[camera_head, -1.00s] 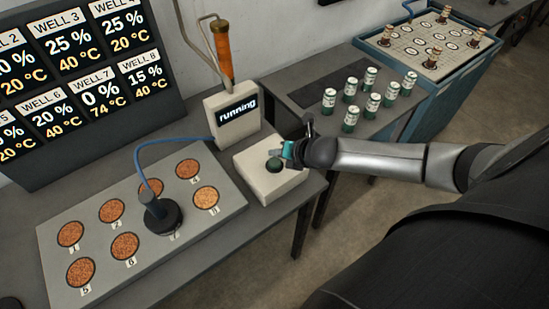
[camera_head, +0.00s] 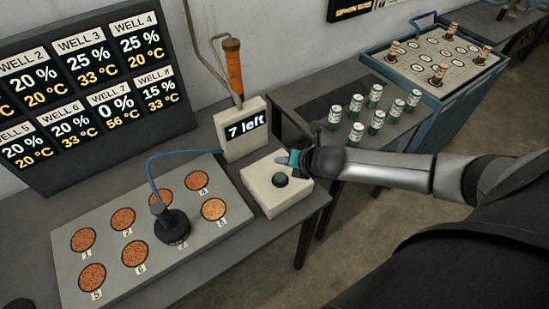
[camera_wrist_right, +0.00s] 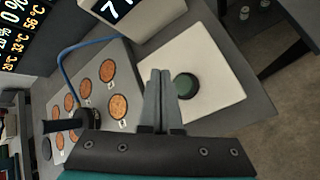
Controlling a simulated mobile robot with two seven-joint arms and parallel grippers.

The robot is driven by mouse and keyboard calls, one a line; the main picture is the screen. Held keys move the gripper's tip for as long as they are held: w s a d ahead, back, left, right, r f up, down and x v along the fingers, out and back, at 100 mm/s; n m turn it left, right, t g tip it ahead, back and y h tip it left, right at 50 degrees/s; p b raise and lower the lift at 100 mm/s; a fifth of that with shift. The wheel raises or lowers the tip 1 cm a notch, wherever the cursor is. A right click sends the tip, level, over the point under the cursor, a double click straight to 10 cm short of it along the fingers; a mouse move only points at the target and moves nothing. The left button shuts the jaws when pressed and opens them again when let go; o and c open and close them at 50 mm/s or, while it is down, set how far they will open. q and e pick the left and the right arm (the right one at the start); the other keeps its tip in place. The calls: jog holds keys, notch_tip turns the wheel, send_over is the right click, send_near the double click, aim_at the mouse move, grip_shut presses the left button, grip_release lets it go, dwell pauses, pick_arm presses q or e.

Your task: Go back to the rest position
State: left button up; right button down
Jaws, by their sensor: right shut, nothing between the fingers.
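Whether the fingers touch the box cannot be told. My left gripper is not in view.
A well plate (camera_head: 67,262) lies on the left table, with a black probe (camera_head: 172,226) on one well. A small display (camera_head: 243,130) reads "7 left". A readings screen (camera_head: 95,80) stands behind. Several green-white cans (camera_head: 357,105) and a blue-edged tray table (camera_head: 412,88) lie beyond the arm.

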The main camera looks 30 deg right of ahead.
jog(key=s+a+r+m+g, duration=0.1)
jog(key=s+a+m, duration=0.35)
jog(key=a, duration=0.25)
jog(key=s+a+m+g, duration=0.1)
jog(key=s+a+m, duration=0.3)
jog(key=a+m, duration=0.2)
jog(key=s+d+r+m+g+h, duration=0.1)
jog(key=s+r+m+g, duration=0.15)
jog(key=s+m, duration=0.5)
jog(key=s+d+r+m+g, duration=0.1)
jog(key=s+r+m, duration=0.2)
jog(key=s+m, duration=0.45)
notch_tip(320, 180, down, 35)
jog(key=s+m+g+b, duration=0.1)
jog(key=s+b, duration=0.1)
jog(key=b, duration=1)
jog(key=s+d+f+b, duration=0.1)
jog(key=s+f+b, duration=0.3)
jog(key=s+f, duration=0.3)
jog(key=s+d+f+g+b, duration=0.1)
jog(key=s+f+b, duration=0.4)
jog(key=f, duration=1)
jog(key=shift+s+d+h, duration=0.2)
jog(key=shift+s+h, duration=0.1)
jog(key=shift+s, duration=0.95)
